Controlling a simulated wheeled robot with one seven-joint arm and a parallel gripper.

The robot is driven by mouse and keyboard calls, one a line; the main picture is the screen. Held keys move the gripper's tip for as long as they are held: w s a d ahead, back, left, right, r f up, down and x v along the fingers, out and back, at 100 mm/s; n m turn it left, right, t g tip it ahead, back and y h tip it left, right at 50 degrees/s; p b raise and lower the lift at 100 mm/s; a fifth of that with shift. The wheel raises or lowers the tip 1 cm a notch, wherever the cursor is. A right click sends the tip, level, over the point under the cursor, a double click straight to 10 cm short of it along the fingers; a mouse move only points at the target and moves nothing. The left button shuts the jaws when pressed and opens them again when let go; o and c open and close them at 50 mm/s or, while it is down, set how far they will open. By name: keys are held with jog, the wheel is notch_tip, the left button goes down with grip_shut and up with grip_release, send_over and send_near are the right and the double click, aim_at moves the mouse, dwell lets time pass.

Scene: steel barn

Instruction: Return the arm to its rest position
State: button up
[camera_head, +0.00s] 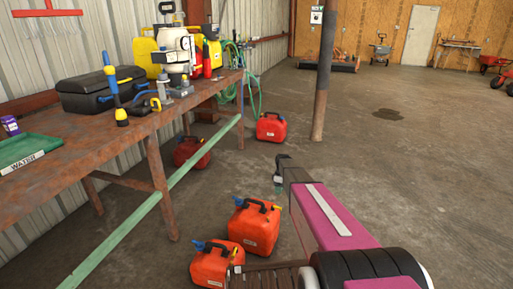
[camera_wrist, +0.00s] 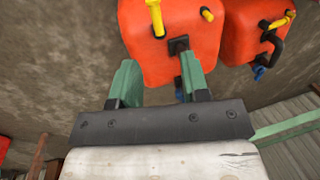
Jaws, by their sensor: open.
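My gripper (camera_wrist: 158,80) shows two green fingers spread apart on a dark bar in the wrist view. They are open, with nothing held between them. A red fuel can (camera_wrist: 170,40) with a yellow spout lies beyond the fingertips, and a second red can (camera_wrist: 260,25) is to its right. The right finger overlaps the first can's black fitting in the picture; I cannot tell whether they touch. In the head view my magenta arm (camera_head: 335,215) reaches forward from the lower right, over the floor. Its dark far end (camera_head: 279,172) is bent downward, and the fingers there are too small to judge.
Two red cans (camera_head: 255,228) (camera_head: 211,268) stand left of my arm; others (camera_head: 271,128) (camera_head: 191,152) stand farther back. A rusty workbench (camera_head: 120,150) with tools and a green rail (camera_head: 150,205) bound the left. A post (camera_head: 323,75) stands ahead. Floor on the right (camera_head: 440,170) is clear.

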jog(key=s+a+r+m, duration=0.1)
jog(key=s+r+m, duration=0.3)
jog(key=s, duration=0.6)
jog(key=s+a+r+m+t, duration=0.1)
jog(key=s+r+m, duration=0.3)
jog(key=s, duration=0.7)
jog(key=s+a+r+m+t+h, duration=0.1)
jog(key=s+r+m, duration=0.3)
jog(key=s, duration=0.7)
jog(key=shift+a+r, duration=0.8)
